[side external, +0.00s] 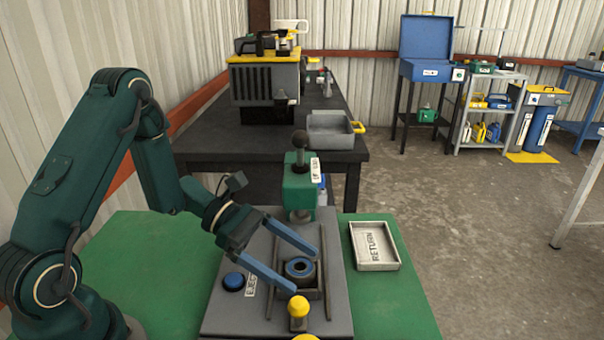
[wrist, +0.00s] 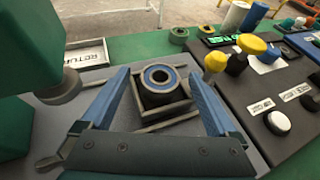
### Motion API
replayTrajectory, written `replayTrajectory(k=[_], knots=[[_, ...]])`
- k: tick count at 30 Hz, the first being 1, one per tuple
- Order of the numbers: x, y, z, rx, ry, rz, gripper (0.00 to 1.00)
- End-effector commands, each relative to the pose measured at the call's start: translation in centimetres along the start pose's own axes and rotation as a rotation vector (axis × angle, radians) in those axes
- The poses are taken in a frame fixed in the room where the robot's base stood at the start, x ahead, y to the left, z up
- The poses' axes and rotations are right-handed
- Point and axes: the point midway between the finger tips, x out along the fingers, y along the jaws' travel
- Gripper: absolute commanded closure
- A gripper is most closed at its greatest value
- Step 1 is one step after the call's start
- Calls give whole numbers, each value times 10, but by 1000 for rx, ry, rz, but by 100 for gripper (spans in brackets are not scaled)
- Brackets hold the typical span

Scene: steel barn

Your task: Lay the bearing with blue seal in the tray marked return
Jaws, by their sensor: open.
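The bearing with blue seal (side external: 300,269) sits in a square nest on the grey press plate; its blue ring also shows in the wrist view (wrist: 158,77). My gripper (side external: 306,268) is open, with blue fingers on either side of the bearing, apart from it in the wrist view. How high the fingertips are over the plate is hard to tell. The tray marked return (side external: 374,245) is a shallow white tray, empty, on the green table right of the press; part of it shows in the wrist view (wrist: 87,55).
A green press head (side external: 299,188) stands behind the nest. A blue button (side external: 233,281) and a yellow-topped knob (side external: 298,308) flank the nest. In the wrist view, a panel (wrist: 270,100) with knobs stands to the right.

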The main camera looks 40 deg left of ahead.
Motion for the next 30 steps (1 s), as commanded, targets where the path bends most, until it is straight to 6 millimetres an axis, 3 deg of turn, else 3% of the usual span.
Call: replayTrajectory(k=[8,11,15,16,30], knots=[[2,0,0,0,0,0,5],[2,0,0,0,0,0,40],[2,0,0,0,0,0,93],[2,0,0,0,0,0,100],[-2,0,9,3,0,1,100]])
